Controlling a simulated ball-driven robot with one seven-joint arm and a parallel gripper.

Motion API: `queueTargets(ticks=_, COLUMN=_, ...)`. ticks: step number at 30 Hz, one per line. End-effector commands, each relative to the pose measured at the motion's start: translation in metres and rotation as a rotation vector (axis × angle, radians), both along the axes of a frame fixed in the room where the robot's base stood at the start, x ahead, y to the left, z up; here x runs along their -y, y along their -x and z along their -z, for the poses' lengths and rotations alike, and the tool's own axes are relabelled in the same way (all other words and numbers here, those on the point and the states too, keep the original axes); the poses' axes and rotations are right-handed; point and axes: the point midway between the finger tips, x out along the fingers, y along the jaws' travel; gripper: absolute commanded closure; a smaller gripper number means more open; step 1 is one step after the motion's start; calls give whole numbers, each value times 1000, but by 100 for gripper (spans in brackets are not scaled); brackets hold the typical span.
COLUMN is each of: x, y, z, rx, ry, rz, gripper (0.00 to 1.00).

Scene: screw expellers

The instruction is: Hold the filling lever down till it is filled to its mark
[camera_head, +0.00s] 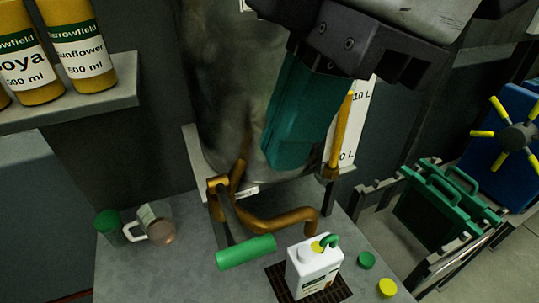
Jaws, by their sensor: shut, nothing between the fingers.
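The filling lever, with its green grip (245,252), sticks out toward the front from a dark arm by the brass pipe (275,222). My gripper (284,160), with teal fingers, is shut and empty. It points down in front of the metal tank, above the pipe in the picture and apart from the lever grip. It hides part of the tank.
The canister stands on a dark grate (340,291). Green (366,260) and yellow (387,288) caps lie to its right. A mug (158,229) and a green-lidded jar (110,227) stand at left. An amber sight tube (341,130) runs beside a litre scale. Bottles (80,50) line a shelf (70,108).

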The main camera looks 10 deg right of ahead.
Motion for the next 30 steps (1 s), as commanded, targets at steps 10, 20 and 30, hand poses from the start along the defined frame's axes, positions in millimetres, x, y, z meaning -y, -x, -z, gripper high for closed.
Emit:
queueTargets(ticks=10, x=-19, y=0, z=64, rx=-1, ry=0, rz=-3, gripper=100)
queueTargets(ticks=20, x=-29, y=-7, z=112, rx=-1, ry=-1, rz=1, gripper=100)
queueTargets(ticks=30, x=-30, y=-10, z=123, rx=1, ry=-1, rz=-1, gripper=100)
